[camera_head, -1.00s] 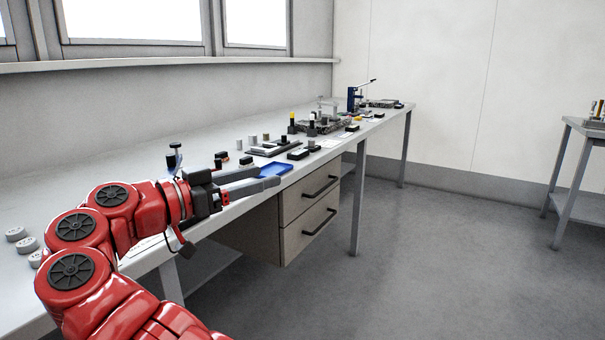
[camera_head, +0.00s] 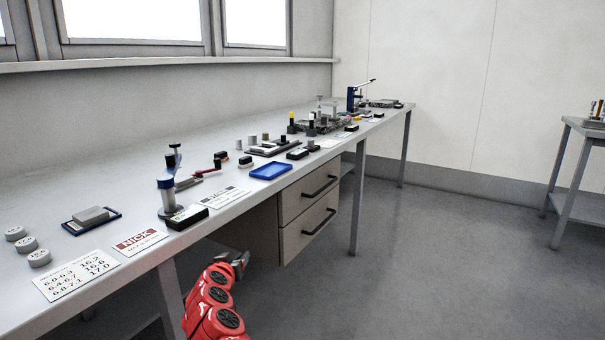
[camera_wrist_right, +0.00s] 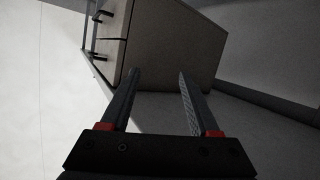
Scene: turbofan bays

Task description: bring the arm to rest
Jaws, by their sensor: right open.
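My right arm (camera_head: 213,300) is red and hangs low in front of the bench in the head view. Its gripper (camera_head: 240,262) is below the bench top, near the left side of the drawer unit (camera_head: 285,225). In the right wrist view the right gripper (camera_wrist_right: 155,78) has two parallel dark fingers set wide apart with nothing between them. The drawer unit (camera_wrist_right: 170,45) shows beyond the fingers there. My left gripper is in neither view.
The long grey bench (camera_head: 130,165) carries a blue tray (camera_head: 271,171), a blue-handled stand (camera_head: 168,187), printed cards (camera_head: 140,242) and several grey discs (camera_head: 39,258). A second table (camera_head: 590,130) stands at the right. The floor (camera_head: 420,260) between is clear.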

